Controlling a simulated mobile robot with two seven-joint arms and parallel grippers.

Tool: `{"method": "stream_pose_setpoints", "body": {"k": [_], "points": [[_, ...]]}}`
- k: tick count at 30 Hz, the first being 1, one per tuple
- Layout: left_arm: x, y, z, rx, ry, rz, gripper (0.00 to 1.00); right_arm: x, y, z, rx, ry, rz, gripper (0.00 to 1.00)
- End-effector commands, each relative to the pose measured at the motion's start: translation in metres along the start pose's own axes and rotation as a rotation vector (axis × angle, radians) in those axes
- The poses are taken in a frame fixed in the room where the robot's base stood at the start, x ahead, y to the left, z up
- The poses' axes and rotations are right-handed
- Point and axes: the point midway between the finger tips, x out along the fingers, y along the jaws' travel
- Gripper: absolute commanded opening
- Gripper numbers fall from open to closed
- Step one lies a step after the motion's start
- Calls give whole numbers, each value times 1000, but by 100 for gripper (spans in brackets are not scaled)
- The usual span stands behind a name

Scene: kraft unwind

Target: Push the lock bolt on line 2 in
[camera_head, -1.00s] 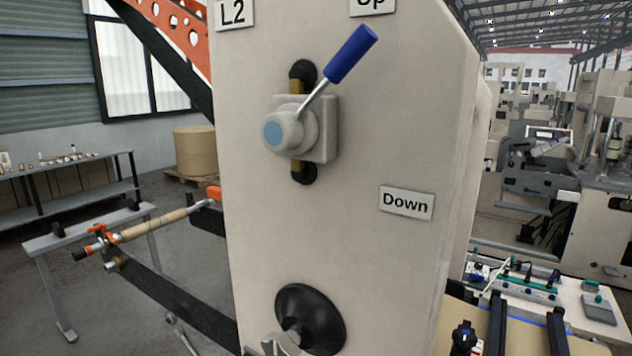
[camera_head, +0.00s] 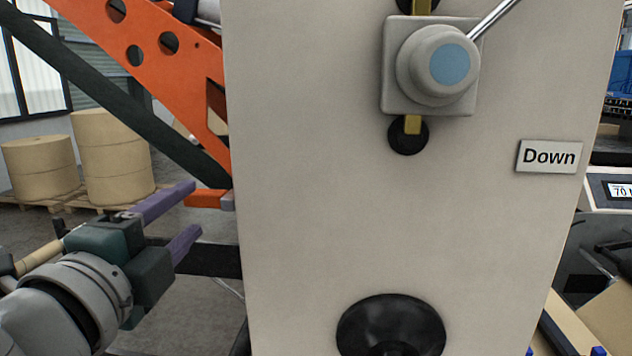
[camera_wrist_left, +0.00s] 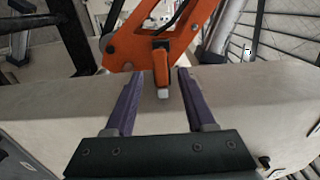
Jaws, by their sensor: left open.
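What looks like the lock bolt (camera_head: 207,199), an orange bar with a pale grey end, sits at the left edge of the beige machine panel (camera_head: 300,210). In the left wrist view the orange bar (camera_wrist_left: 160,67) with its pale tip shows between the finger ends. My left gripper (camera_head: 193,211), with two purple fingers, is open and empty. Its fingers point toward the panel's left edge, close to the bolt. I cannot tell whether they touch it. My right gripper is not in view.
A large orange arm with round holes (camera_head: 165,60) rises above the bolt. A lever hub with a blue cap (camera_head: 440,62), a "Down" label (camera_head: 549,156) and a black round knob (camera_head: 390,325) are on the panel. Brown paper rolls (camera_head: 112,150) stand behind at left.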

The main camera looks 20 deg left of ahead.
Motion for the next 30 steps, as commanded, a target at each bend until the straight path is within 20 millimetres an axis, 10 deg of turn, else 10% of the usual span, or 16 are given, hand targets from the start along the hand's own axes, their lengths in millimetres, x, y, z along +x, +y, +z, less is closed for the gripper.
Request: {"method": "stream_pose_setpoints", "body": {"k": [15, 30], "points": [[78, -1, 1, -2, -3, 0, 55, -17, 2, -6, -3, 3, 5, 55], [84, -1, 1, -4, -2, 1, 44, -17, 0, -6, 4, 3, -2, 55]]}}
